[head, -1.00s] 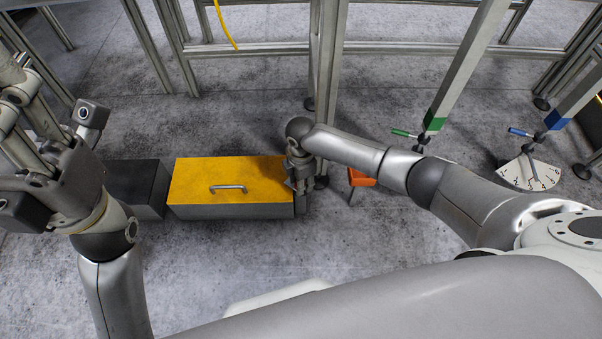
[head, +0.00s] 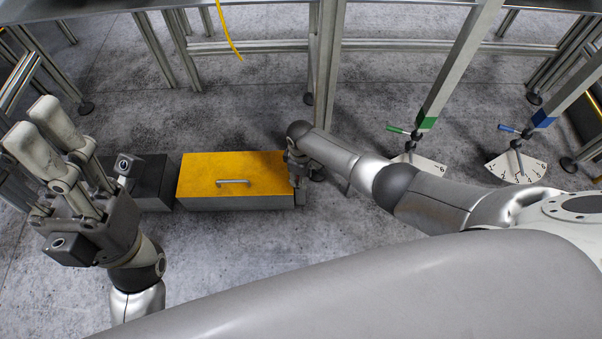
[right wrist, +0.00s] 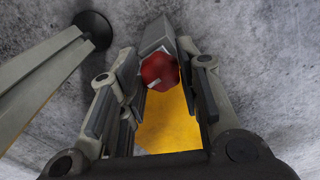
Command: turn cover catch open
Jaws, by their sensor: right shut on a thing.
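A box with a yellow cover (head: 225,168) and a grey bar handle (head: 233,182) sits on the floor. My right gripper (head: 296,180) is at the box's right end. In the right wrist view, a red round catch (right wrist: 159,69) with a small pale mark lies between the fingers of this gripper (right wrist: 163,75), and they are shut on it. A grey block and the yellow cover show around the catch there. In the head view the gripper hides the catch. My left gripper (head: 38,128) is raised at the left, empty, with its fingers apart.
A dark box (head: 152,182) stands left of the yellow-covered box. Metal frame posts rise behind. At the right are a green-banded post (head: 427,123), a blue-banded post (head: 543,119) and a white dial plate (head: 517,167). The floor in front is clear.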

